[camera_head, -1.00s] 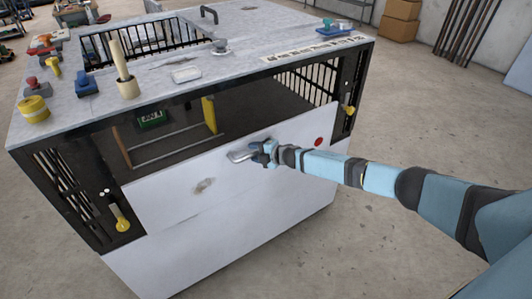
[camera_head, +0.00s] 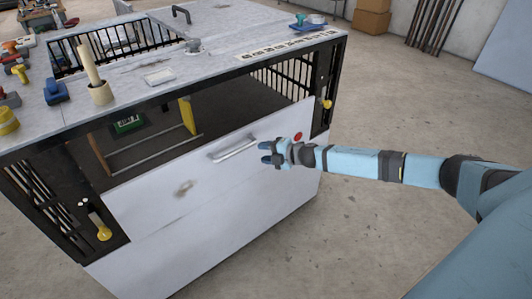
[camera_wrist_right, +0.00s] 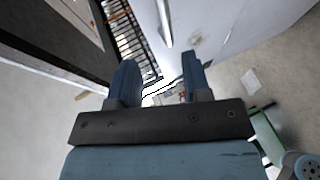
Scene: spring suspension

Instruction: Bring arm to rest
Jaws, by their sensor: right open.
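My right gripper (camera_head: 268,153) is open and empty in the head view, in front of the white front panel (camera_head: 160,225) of the workbench. It is just right of and below the silver bar handle (camera_head: 235,148), apart from it. In the right wrist view the two blue fingers (camera_wrist_right: 157,85) are spread with nothing between them. The handle (camera_wrist_right: 163,22) shows beyond them near the top of that view. My left gripper is not in view.
The workbench top (camera_head: 215,60) carries a wooden post in a holder (camera_head: 97,88), a blue tool (camera_head: 55,92) and other small items. A black open compartment (camera_head: 150,130) lies above the panel. A red button (camera_head: 298,136) is right of the handle. Bare floor (camera_head: 400,100) lies to the right.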

